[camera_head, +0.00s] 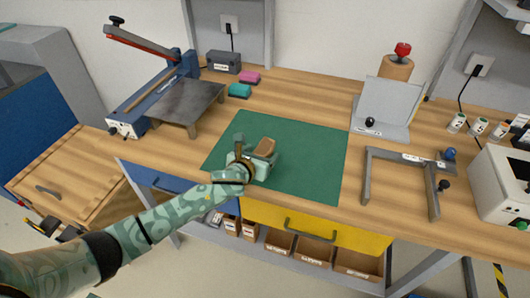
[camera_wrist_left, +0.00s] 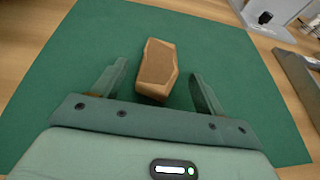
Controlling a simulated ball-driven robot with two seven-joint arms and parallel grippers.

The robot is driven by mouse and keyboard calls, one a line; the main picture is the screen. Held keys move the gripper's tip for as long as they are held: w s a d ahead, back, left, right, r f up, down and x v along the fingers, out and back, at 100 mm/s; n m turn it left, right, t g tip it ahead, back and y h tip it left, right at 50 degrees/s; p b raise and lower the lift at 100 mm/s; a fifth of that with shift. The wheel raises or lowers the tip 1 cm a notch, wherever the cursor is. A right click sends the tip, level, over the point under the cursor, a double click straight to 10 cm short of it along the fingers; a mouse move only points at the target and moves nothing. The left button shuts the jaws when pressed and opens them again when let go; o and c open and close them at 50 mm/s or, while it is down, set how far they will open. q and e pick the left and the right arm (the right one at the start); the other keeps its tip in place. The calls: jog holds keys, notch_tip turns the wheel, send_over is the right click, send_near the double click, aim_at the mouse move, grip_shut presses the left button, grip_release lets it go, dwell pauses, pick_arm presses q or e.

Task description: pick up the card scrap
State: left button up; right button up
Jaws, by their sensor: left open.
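The card scrap (camera_wrist_left: 157,68) is a small brown angular piece lying on the green mat (camera_wrist_left: 60,85). In the wrist view it sits between and slightly ahead of the two fingers of my open left gripper (camera_wrist_left: 160,88), with gaps on both sides. In the head view my left gripper (camera_head: 252,148) is over the middle of the mat, and the card scrap (camera_head: 265,146) shows at its far right side, partly hidden by the gripper. My right gripper is not in view.
A blue lever press (camera_head: 160,90) and a grey metal plate stand (camera_head: 190,100) are left of the mat. A grey frame (camera_head: 408,157) and a grey angled stand (camera_head: 385,110) are on the right. Pink and teal blocks (camera_head: 239,90) lie behind. The mat around the scrap is clear.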

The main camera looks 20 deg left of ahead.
pick_arm(q)
jog(key=shift+x, duration=0.8)
jog(key=shift+s+a, duration=0.1)
jog(key=c, duration=1.1)
jog(key=shift+o, duration=0.2)
